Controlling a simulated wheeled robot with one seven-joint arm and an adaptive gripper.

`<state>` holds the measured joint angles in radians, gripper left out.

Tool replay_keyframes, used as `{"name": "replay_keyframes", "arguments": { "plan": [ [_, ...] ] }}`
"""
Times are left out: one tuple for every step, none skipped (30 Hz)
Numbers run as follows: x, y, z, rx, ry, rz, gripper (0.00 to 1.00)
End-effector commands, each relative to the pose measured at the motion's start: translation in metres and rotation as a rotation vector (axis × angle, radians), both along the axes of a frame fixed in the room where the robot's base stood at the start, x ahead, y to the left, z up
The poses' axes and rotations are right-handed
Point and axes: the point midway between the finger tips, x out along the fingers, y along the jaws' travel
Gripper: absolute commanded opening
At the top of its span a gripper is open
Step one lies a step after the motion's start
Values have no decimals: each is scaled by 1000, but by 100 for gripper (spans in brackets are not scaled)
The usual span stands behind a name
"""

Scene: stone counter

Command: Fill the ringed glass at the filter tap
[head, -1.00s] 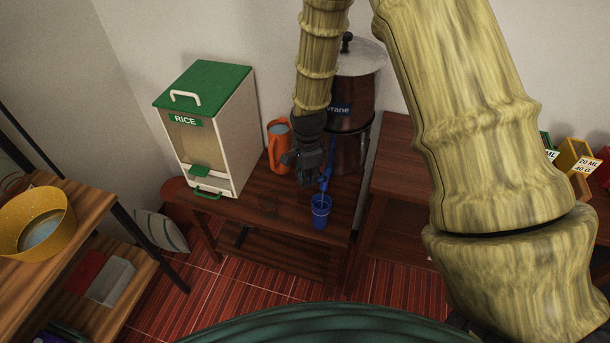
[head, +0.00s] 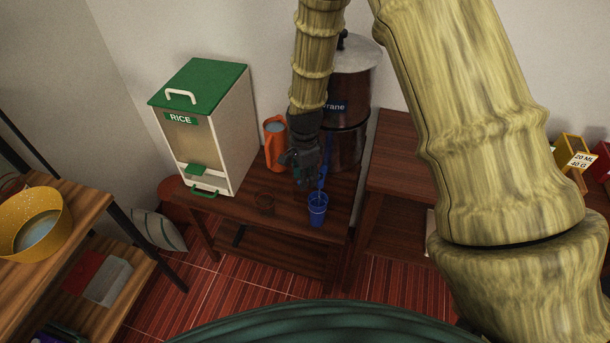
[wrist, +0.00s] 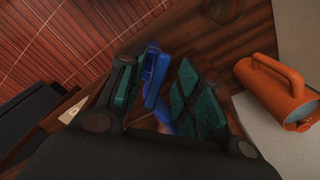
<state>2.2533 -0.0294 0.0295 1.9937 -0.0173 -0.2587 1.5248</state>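The blue glass (head: 317,212) stands upright on the dark wooden table, below the blue tap (head: 322,181) of the brown filter (head: 350,145). What the glass holds is too small to tell. My gripper (head: 301,180) is just left of the tap, above and behind the glass. In the wrist view my gripper (wrist: 160,92) has its green-padded fingers apart, with blue parts (wrist: 154,72) showing between and beyond them. I cannot tell tap from glass there, or whether a finger touches either.
An orange jug (head: 275,148) stands left of my gripper; it also shows in the wrist view (wrist: 268,85). The rice dispenser (head: 205,130) is further left. A yellow bowl (head: 38,225) sits on the left shelf.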

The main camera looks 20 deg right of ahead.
Motion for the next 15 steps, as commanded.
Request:
{"name": "replay_keyframes", "arguments": {
  "plan": [
    [0,0,0,0,0,0,34],
    [0,0,0,0,0,0,34],
    [0,0,1,0,0,0,34],
    [0,0,3,0,0,0,34],
    [0,0,4,0,-1,0,34],
    [0,0,7,0,-2,0,34],
    [1,0,10,0,-2,0,34],
    [1,0,13,-1,-2,0,34],
    [1,0,18,-1,-2,0,34],
    [1,0,22,-1,-2,0,34],
    [1,0,26,0,-2,0,34],
    [1,0,33,-1,-3,0,34],
    [1,0,37,-1,-3,0,34],
    [1,0,42,-1,-4,0,34],
    [1,0,48,-1,-3,0,34]
  ]
}}
